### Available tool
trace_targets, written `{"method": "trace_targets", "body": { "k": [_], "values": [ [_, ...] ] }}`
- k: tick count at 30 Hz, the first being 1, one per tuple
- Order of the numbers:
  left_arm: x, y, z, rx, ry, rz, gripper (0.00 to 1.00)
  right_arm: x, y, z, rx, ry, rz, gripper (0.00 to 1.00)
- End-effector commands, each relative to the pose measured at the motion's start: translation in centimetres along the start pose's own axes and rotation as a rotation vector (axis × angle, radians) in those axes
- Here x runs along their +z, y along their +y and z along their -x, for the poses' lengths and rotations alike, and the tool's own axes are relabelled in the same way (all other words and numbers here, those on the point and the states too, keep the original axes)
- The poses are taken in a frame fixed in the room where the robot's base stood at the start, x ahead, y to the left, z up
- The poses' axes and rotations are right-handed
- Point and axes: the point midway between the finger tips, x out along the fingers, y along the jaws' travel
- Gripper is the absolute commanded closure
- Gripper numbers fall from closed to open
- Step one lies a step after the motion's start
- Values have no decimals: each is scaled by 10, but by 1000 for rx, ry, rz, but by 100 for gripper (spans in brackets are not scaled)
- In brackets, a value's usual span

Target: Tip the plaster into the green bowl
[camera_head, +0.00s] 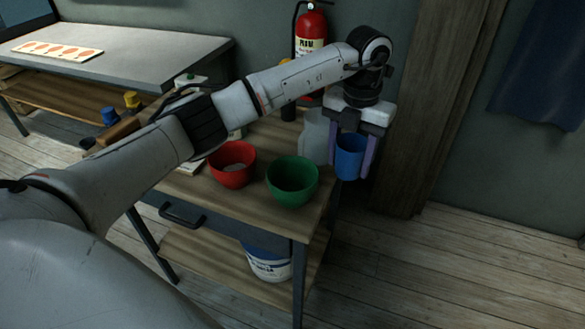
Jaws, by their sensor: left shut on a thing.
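The green bowl (292,183) sits on the wooden worktable near its front right corner. My left gripper (355,160) points down and is shut on a blue cup (349,158), with one finger on each side. The cup looks upright and is held to the right of the green bowl, around the table's right edge. The cup's inside is hidden, so I cannot see any plaster in it. A red bowl (232,166) stands left of the green bowl, with something pale at its bottom. My right gripper is not in view.
A whitish container (314,136) stands behind the green bowl, close to the cup. A fire extinguisher (311,32) is at the wall behind. Small blue (109,116) and yellow (131,100) items lie at the left. A white bucket (268,262) is on the lower shelf. Floor at right is clear.

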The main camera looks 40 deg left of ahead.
Motion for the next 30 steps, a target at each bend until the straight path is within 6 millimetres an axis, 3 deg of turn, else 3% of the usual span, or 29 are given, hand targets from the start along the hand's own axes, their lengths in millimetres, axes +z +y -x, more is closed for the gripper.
{"method": "trace_targets", "body": {
  "k": [9,18,24,30],
  "values": [
    [22,9,-15,0,4,822,73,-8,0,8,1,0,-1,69],
    [29,16,-36,0,3,1493,73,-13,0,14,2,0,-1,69],
    [29,18,-45,0,1,1727,73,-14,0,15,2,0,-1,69],
    [29,19,-47,0,0,1790,73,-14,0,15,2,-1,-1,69]
  ]
}}
